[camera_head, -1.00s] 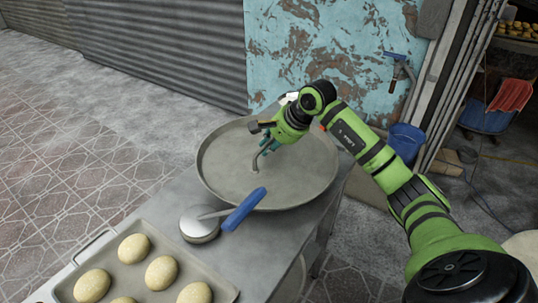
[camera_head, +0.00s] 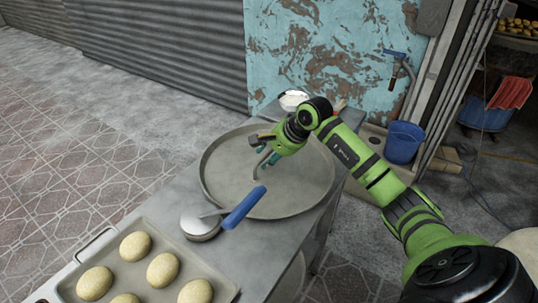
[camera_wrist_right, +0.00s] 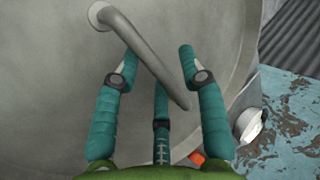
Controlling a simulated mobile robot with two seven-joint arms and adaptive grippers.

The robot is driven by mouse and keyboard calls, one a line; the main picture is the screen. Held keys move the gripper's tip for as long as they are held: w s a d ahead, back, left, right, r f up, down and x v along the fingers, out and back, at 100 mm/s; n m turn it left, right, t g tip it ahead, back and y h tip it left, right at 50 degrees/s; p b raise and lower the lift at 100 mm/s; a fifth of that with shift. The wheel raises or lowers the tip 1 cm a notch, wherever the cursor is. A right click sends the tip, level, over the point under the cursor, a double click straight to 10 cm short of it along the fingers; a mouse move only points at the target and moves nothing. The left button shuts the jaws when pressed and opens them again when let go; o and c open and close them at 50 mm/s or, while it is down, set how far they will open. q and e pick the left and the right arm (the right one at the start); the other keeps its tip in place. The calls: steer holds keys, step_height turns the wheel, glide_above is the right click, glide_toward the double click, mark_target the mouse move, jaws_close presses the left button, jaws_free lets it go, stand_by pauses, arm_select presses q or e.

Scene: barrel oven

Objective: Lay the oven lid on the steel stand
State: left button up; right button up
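The oven lid (camera_head: 230,185) is a wide, shallow grey metal disc with a raised rim. It lies flat on the steel stand (camera_head: 160,208). A bent metal handle (camera_head: 257,167) rises from its middle and also shows in the wrist view (camera_wrist_right: 145,50). My right gripper (camera_head: 264,161) is over the lid at this handle. In the wrist view its teal fingers (camera_wrist_right: 158,55) are spread apart, with the handle passing between them and gaps on both sides. My left gripper is not in view.
A round metal tool with a blue handle (camera_head: 243,208) lies at the lid's near edge. A tray (camera_head: 208,275) of pale dough balls is in front. A white bowl (camera_head: 293,99) stands behind the lid, before the peeling blue wall. A blue bucket (camera_head: 404,143) is on the floor at right.

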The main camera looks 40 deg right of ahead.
steer(key=b+v, duration=0.1)
steer(key=v, duration=1.1)
steer(key=shift+r, duration=0.15)
stand_by(0.9)
